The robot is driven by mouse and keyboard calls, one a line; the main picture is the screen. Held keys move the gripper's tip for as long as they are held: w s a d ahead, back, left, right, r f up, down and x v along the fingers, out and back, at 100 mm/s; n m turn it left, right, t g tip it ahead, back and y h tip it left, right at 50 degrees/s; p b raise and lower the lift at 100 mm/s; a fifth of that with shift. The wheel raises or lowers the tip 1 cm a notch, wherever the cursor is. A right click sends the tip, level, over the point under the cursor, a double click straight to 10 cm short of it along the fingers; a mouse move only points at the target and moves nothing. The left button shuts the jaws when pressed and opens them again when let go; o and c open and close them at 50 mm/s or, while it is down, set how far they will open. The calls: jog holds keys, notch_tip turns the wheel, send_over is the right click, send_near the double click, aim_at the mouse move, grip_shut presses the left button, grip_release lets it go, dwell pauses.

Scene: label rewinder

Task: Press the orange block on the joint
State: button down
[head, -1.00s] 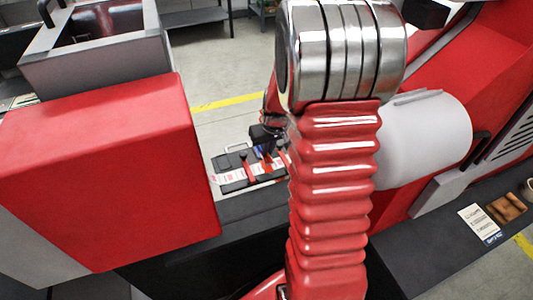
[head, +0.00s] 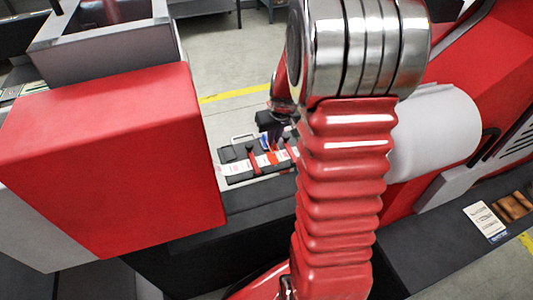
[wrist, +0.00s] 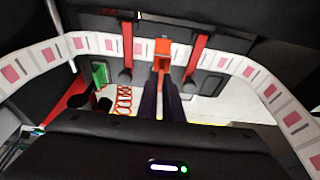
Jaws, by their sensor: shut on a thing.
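My gripper (wrist: 162,96) is shut on the orange block (wrist: 161,50), with its dark fingers around the block's near end. In the wrist view the block lies across the line of the label strip (wrist: 79,43), between two red clamp bars (wrist: 127,45) (wrist: 199,53). The strip is white with pink labels. The block hides the strip under it, so I cannot see the joint or tell whether the block touches it. In the head view my gripper (head: 270,138) is over the dark splice plate (head: 229,154), partly hidden by my arm.
A big red housing (head: 110,150) stands left of the plate. A white roll (head: 435,130) on the red machine is at the right. A card (head: 484,221) lies on the right ledge.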

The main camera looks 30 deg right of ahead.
jog(key=shift+r, duration=0.95)
